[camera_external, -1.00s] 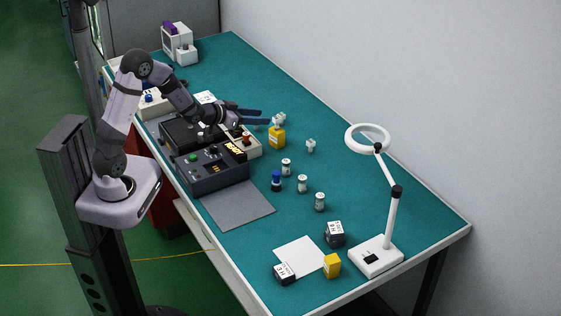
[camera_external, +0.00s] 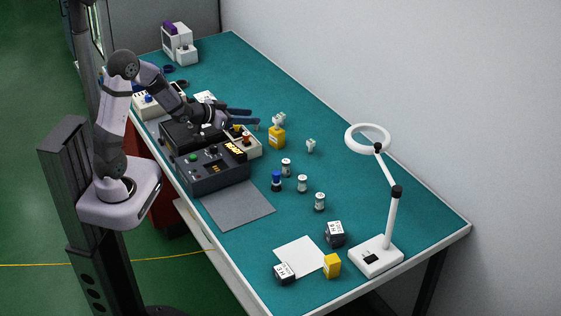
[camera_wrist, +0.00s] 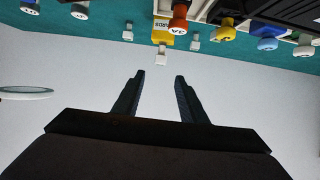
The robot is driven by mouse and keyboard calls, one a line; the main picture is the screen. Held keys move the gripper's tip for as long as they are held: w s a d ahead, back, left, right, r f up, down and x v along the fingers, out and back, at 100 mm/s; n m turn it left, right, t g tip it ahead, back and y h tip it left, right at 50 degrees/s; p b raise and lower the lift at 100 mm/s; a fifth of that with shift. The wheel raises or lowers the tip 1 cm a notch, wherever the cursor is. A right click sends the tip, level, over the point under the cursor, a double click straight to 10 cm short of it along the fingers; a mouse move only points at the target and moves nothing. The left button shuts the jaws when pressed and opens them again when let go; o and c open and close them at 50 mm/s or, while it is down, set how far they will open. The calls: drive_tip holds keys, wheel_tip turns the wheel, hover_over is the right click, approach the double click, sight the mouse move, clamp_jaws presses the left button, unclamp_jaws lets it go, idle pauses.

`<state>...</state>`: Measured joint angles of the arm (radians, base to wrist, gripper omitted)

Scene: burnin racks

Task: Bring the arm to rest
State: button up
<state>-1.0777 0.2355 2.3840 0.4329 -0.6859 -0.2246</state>
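My gripper (camera_external: 243,118) is above the bench, over the far side of the dark rack box and close to a yellow box (camera_external: 277,138). In the wrist view its two dark fingers (camera_wrist: 157,98) stand apart with nothing between them, so it is open and empty. The wrist view faces mostly the pale wall, with the yellow box (camera_wrist: 167,35) near the top edge. My arm is bent at a high elbow, reaching out from its base at the bench's left side.
A dark control box (camera_external: 212,166) with lit display sits below the arm. Beside it stands a light block (camera_external: 245,141) with coloured knobs. Several small capped cylinders (camera_external: 302,184) stand mid-bench. A white ring lamp (camera_external: 390,220) stands at the right. The far bench surface (camera_external: 235,70) is mostly clear.

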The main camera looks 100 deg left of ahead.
drive_tip(key=w+d+r+m+g+h+p, duration=0.1)
drive_tip(key=w+d+m+g+h+p, duration=0.3)
drive_tip(key=d, duration=0.7)
drive_tip(key=d+r+h+p, duration=0.2)
drive_tip(key=d+p, duration=0.4)
drive_tip(key=d, duration=0.6)
drive_tip(key=s+d+r+m+g+h+p, duration=0.1)
drive_tip(key=s+d+r+m+g+p, duration=0.1)
drive_tip(key=s+d, duration=0.4)
drive_tip(key=s+d+r+m+g+h+p, duration=0.2)
drive_tip(key=s+d+p, duration=0.3)
drive_tip(key=d, duration=0.7)
drive_tip(key=shift+s+d+r+m+g, duration=0.3)
drive_tip(key=shift+s+m+g, duration=0.2)
drive_tip(key=shift+g, duration=0.2)
